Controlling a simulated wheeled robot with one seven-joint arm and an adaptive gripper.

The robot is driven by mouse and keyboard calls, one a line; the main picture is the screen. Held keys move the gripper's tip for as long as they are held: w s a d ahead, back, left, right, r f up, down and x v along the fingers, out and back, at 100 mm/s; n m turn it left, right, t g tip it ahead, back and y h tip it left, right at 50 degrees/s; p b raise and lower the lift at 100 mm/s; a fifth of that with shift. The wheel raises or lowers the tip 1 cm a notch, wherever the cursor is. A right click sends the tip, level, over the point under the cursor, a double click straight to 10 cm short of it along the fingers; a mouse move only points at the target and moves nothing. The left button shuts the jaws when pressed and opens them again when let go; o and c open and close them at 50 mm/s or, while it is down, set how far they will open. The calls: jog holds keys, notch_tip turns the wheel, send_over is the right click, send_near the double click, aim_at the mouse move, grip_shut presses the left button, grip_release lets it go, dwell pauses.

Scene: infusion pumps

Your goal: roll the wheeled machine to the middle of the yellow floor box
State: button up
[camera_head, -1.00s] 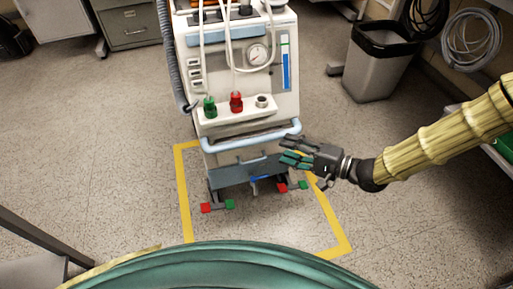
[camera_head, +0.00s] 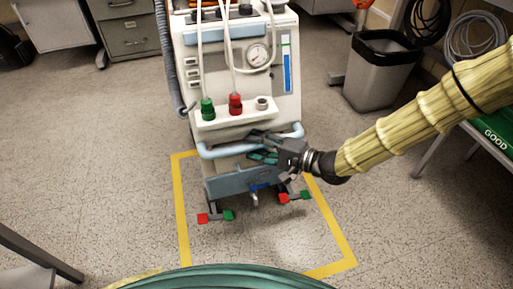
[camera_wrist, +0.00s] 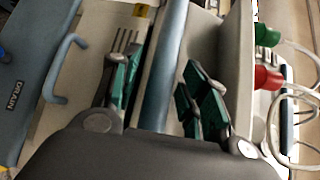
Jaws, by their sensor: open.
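The wheeled machine (camera_head: 240,90) is a tall white unit with a gauge, green and red knobs and a pale blue push bar (camera_head: 215,150) across its front. Its front feet, with red and green pedals (camera_head: 215,216), stand inside the back part of the yellow floor box (camera_head: 181,215); its rear is hidden. My gripper (camera_head: 262,152) is at the right half of the bar. In the wrist view, the open green-padded fingers (camera_wrist: 160,90) lie on either side of the bar (camera_wrist: 165,70). I cannot tell whether they touch it.
A grey bin (camera_head: 380,70) stands to the right behind the machine. A filing cabinet (camera_head: 125,27) is at the back left. A metal leg (camera_head: 35,255) is at the lower left, and a bench with a green item (camera_head: 492,132) is at the right. The floor box's front part is clear.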

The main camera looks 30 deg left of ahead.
jog(key=shift+a, duration=0.15)
grip_shut()
